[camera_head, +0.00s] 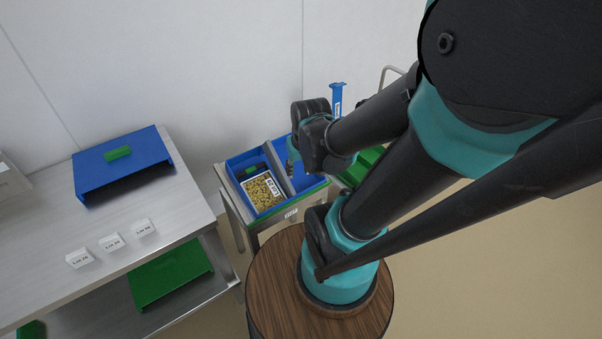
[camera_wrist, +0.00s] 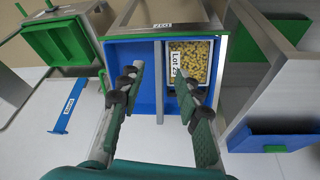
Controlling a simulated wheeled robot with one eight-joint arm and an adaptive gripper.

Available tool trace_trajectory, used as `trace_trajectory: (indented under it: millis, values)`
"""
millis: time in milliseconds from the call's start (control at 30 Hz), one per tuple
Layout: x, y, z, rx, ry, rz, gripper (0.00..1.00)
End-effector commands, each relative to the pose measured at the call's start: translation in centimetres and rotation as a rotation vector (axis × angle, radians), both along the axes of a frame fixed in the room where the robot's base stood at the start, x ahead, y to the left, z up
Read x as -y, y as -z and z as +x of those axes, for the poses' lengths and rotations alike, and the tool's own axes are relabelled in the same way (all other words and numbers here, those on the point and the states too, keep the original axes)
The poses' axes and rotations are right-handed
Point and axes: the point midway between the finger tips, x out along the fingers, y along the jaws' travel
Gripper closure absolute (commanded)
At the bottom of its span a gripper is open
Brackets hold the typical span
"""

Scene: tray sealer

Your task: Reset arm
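My gripper (camera_wrist: 159,78) is open in the wrist view. Its two dark fingers are spread wide apart with nothing held between them. They point toward a pair of blue bins, with one finger over the left blue bin (camera_wrist: 125,55) and the other over the bin at right. In the head view my bent arm reaches over the bins, and I cannot make out the fingers there. A tray of yellow pieces with a white lot label (camera_head: 262,190) sits in the left bin there; it also shows in the wrist view (camera_wrist: 193,58).
A steel table (camera_head: 60,245) at left holds a blue tray-like piece (camera_head: 95,179) and several small white label cards (camera_head: 111,242). A green piece (camera_head: 168,273) lies on its lower shelf. A blue upright piece (camera_head: 337,99) stands behind my arm.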

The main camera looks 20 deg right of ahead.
Motion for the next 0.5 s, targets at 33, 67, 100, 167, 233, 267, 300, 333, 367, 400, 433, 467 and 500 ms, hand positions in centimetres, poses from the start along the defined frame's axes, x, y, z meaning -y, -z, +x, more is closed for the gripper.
trace_trajectory:
  millis: [33, 67, 100, 167, 233, 267, 300, 333, 367, 400, 433, 467, 500]
  values:
    - [0.08, 0.34, -0.66, 0.011, 0.009, 0.002, 0.66]
    - [0.12, 0.49, -0.96, 0.016, 0.013, 0.004, 0.66]
    - [0.13, 0.64, -1.21, 0.021, 0.017, 0.004, 0.66]
    - [0.16, 0.74, -1.38, 0.025, 0.020, 0.006, 0.66]
    - [0.16, 0.77, -1.42, 0.027, 0.021, 0.006, 0.66]
    - [0.16, 0.76, -1.40, 0.027, 0.021, 0.006, 0.66]
    - [0.16, 0.75, -1.38, 0.026, 0.020, 0.006, 0.66]
    - [0.16, 0.74, -1.38, 0.026, 0.020, 0.006, 0.66]
    - [0.16, 0.74, -1.38, 0.026, 0.020, 0.006, 0.66]
    - [0.16, 0.74, -1.38, 0.026, 0.020, 0.006, 0.66]
    - [0.16, 0.74, -1.38, 0.026, 0.020, 0.006, 0.66]
    - [0.16, 0.74, -1.37, 0.026, 0.020, 0.006, 0.66]
    - [0.16, 0.74, -1.37, 0.026, 0.020, 0.006, 0.66]
